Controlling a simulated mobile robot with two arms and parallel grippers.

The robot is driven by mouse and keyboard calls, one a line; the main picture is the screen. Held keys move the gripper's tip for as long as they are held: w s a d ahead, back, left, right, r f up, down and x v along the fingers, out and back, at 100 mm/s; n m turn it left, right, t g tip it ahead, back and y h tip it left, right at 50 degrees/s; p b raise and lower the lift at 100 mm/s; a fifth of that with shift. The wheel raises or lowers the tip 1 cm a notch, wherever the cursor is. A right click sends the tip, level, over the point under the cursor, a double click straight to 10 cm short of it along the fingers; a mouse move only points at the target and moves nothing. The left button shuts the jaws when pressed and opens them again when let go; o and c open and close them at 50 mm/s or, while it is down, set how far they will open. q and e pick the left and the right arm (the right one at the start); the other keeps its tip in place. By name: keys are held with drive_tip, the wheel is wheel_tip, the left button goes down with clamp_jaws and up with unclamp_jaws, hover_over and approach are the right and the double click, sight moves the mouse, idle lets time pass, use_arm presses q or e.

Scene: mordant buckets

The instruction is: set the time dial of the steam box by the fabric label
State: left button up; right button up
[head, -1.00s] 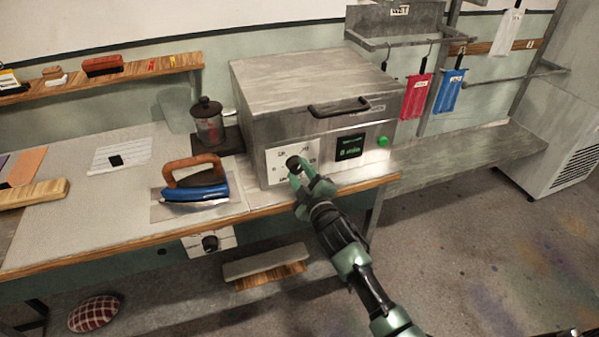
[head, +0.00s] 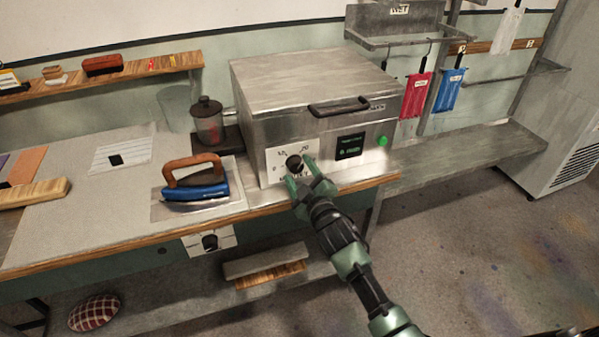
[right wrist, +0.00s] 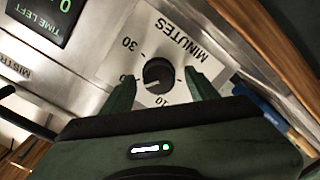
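The steam box (head: 310,90) is a grey metal box with a lid handle, standing on the bench. Its time dial (head: 293,163) is a black knob on a white plate marked in minutes. In the right wrist view the dial (right wrist: 159,75) has a pale mark turned toward a number at its left, apparently 20, partly behind a finger. My right gripper (head: 304,177) is open, its fingertips on either side of the dial and apart from it. Red fabric (head: 416,96) and blue fabric (head: 448,90) hang right of the box; their labels are too small to read. My left gripper is out of view.
The box's display (head: 350,146) and green button (head: 382,141) are right of the dial. A blue iron (head: 195,190) rests on a plate to the left. A dark-lidded jar (head: 207,122) stands beside the box.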

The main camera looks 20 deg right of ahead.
drive_tip(key=shift+s, duration=0.1)
drive_tip(key=s+b, duration=0.1)
drive_tip(key=s, duration=0.6)
drive_tip(key=shift+s+d, duration=0.2)
drive_tip(key=shift+s, duration=0.15)
drive_tip(key=shift+r, duration=0.1)
drive_tip(key=s+f+m+g, duration=0.1)
drive_tip(key=s+f+g, duration=0.3)
drive_tip(key=f, duration=0.8)
drive_tip(key=s+f+m+g, duration=0.15)
drive_tip(key=s+f, duration=0.45)
drive_tip(key=f, duration=0.6)
drive_tip(key=s+f+m+g, duration=0.1)
drive_tip(key=s+f+g, duration=0.35)
drive_tip(key=f, duration=0.85)
drive_tip(key=s+d+f+m+g, duration=0.1)
drive_tip(key=s+f, duration=0.5)
drive_tip(key=s, duration=0.6)
drive_tip(key=s+d+f+m+g, duration=0.1)
drive_tip(key=s+f+g, duration=0.2)
drive_tip(key=s, duration=1)
drive_tip(key=s+d+f+m+g+h, duration=0.1)
drive_tip(key=s+f+m+g, duration=0.1)
drive_tip(key=s+f, duration=0.7)
drive_tip(key=s, duration=0.3)
drive_tip(key=shift+s+f+g, duration=0.2)
drive_tip(key=shift+g, duration=0.2)
